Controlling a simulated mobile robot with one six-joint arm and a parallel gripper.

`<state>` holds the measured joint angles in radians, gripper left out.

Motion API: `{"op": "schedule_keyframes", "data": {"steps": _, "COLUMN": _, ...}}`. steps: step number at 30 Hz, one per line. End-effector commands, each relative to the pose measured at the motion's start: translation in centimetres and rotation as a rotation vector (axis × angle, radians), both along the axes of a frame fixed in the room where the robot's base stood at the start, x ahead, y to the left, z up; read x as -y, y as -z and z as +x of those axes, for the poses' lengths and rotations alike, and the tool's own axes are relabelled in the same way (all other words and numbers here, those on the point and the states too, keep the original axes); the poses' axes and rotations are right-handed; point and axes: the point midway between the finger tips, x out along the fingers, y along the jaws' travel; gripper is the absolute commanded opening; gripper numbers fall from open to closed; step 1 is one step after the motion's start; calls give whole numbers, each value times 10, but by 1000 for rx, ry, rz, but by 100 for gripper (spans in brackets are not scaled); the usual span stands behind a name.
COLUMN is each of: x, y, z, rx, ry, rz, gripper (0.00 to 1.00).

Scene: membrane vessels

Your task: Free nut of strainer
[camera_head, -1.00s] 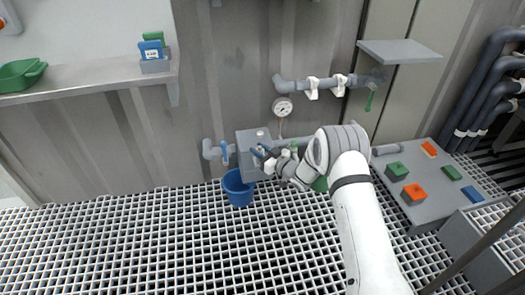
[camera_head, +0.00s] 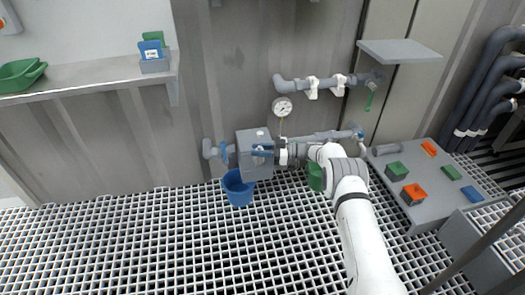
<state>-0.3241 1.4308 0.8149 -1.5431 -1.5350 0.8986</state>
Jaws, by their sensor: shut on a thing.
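The strainer (camera_head: 247,143) looks like a grey box on the pipe run low on the wall, with a small pale fitting on its top. My gripper (camera_head: 268,153) is at the right front of this box, reaching in from the right almost level. It is shut on a small part there, which I take to be the nut. The jaws cover most of that part, and its thread and seat are hidden. Blue shows at the jaws, but I cannot tell how much belongs to the nut.
A blue bucket (camera_head: 238,190) stands on the grating below the strainer. A green bucket (camera_head: 315,178) is partly behind my arm. A gauge (camera_head: 282,108) is above. A grey bench (camera_head: 407,171) with coloured blocks stands right.

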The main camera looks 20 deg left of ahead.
Motion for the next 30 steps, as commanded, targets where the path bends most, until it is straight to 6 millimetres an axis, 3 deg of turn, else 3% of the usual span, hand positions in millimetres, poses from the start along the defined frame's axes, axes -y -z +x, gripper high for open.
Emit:
{"op": "schedule_keyframes", "data": {"steps": 19, "x": 3, "y": -5, "z": 6, "rx": 8, "ry": -25, "rz": 4, "gripper": 4}}
{"op": "schedule_keyframes", "data": {"steps": 20, "x": 3, "y": -5, "z": 6, "rx": 9, "ry": -25, "rz": 5, "gripper": 28}}
{"op": "schedule_keyframes", "data": {"steps": 27, "x": 1, "y": -3, "z": 4, "rx": 6, "ry": -31, "rz": 3, "gripper": 48}}
{"op": "schedule_keyframes", "data": {"steps": 30, "x": 1, "y": -3, "z": 3, "rx": 5, "ry": -34, "rz": 3, "gripper": 49}}
